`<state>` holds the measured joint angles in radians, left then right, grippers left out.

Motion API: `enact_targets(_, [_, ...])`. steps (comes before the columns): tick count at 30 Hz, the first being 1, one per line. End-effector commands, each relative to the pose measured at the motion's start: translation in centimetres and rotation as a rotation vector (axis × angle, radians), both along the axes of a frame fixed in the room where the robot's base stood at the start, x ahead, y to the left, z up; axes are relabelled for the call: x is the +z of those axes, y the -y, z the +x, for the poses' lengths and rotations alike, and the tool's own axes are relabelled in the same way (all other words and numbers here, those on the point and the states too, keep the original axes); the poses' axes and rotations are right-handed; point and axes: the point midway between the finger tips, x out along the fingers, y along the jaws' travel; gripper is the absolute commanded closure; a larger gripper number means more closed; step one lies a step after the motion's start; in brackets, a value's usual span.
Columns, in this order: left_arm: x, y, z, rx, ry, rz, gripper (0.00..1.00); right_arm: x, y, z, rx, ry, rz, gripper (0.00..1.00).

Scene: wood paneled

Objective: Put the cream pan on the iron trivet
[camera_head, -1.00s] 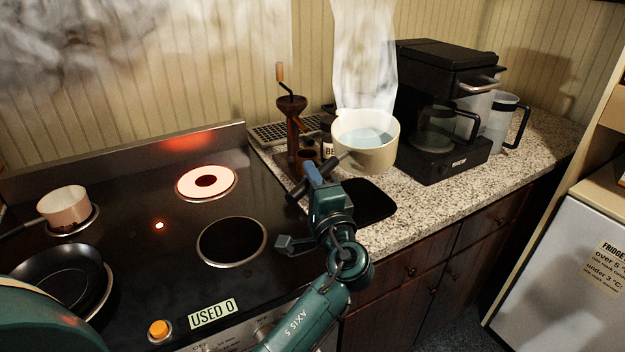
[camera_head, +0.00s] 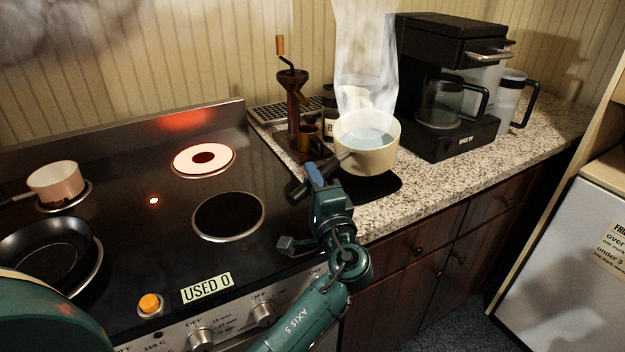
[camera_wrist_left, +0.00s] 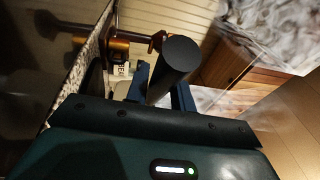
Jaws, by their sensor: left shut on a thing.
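The cream pan (camera_head: 368,158), with water-like liquid in it and steam rising, is upright at the near left edge of the granite counter. My left gripper (camera_head: 318,178) is shut on its dark handle, which also shows close up in the left wrist view (camera_wrist_left: 176,62). The iron trivet (camera_head: 378,187), a flat black plate, lies on the counter beneath and just in front of the pan. The pan covers the trivet's back part. I cannot tell whether the pan touches it. My right gripper is not in view.
The stove (camera_head: 130,235) has a glowing back burner (camera_head: 203,160), a small pink pan (camera_head: 57,182) and a black skillet (camera_head: 45,248).

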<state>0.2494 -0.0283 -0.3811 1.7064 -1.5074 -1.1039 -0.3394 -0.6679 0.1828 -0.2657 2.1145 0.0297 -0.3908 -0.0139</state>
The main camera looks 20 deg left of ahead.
Motion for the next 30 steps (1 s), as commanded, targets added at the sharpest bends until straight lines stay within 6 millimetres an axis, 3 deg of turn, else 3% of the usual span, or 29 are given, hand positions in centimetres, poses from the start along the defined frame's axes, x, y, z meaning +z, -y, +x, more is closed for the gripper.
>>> enact_targets(15, [0.0,0.0,0.0,-0.001,0.008,-0.001,1.0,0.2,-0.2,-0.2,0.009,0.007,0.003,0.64])
enact_targets(30, [-0.9,0.0,0.0,-0.001,0.008,-0.001,1.0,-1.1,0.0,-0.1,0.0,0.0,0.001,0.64])
